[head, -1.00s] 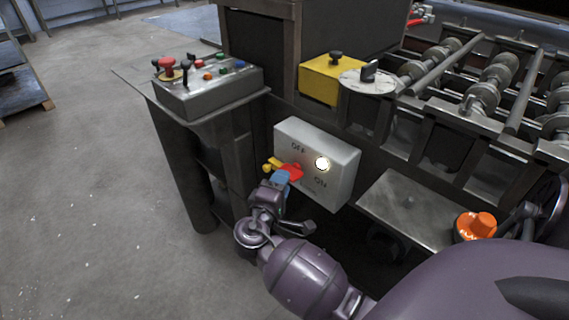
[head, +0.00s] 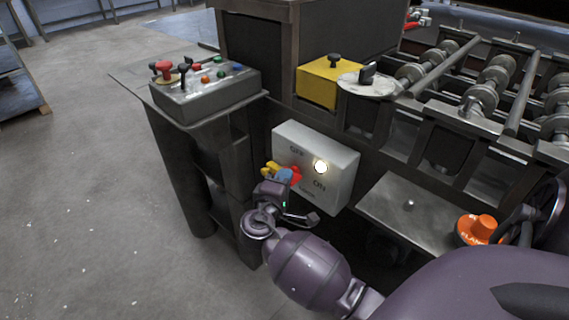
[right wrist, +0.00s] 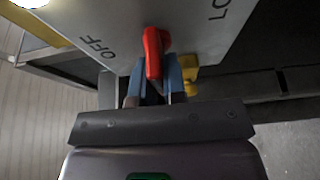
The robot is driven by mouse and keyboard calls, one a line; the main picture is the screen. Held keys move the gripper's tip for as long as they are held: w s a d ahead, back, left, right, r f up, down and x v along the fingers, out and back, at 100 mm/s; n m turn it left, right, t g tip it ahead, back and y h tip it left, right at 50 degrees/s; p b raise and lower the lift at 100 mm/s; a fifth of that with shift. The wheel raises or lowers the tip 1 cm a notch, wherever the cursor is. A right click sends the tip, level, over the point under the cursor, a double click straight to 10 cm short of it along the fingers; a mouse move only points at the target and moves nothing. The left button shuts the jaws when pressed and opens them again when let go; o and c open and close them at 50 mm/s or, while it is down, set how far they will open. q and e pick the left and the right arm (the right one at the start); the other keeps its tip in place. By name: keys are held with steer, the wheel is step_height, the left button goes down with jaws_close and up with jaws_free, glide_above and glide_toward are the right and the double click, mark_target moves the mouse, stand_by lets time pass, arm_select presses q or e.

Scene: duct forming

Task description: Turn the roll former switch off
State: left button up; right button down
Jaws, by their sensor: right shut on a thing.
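The roll former switch is a red handle (head: 296,174) on the front of a light grey box (head: 333,160) marked OFF near the top and ON lower right. A round lamp (head: 320,167) on the box glows. My right gripper (head: 284,177) reaches the box from below, its blue fingers shut on the red handle. In the right wrist view the red handle (right wrist: 153,52) stands between the blue fingertips of my right gripper (right wrist: 154,83), with OFF to its left. The fingers hide part of the handle. My left gripper is not in view.
A yellow piece (head: 270,168) sits beside the handle. A control panel (head: 208,92) with coloured knobs stands to the left. Roller shafts lie above right. Open floor is at left.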

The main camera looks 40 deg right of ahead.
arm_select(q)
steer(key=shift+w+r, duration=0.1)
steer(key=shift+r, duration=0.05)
arm_select(e)
steer(key=shift+r, duration=0.1)
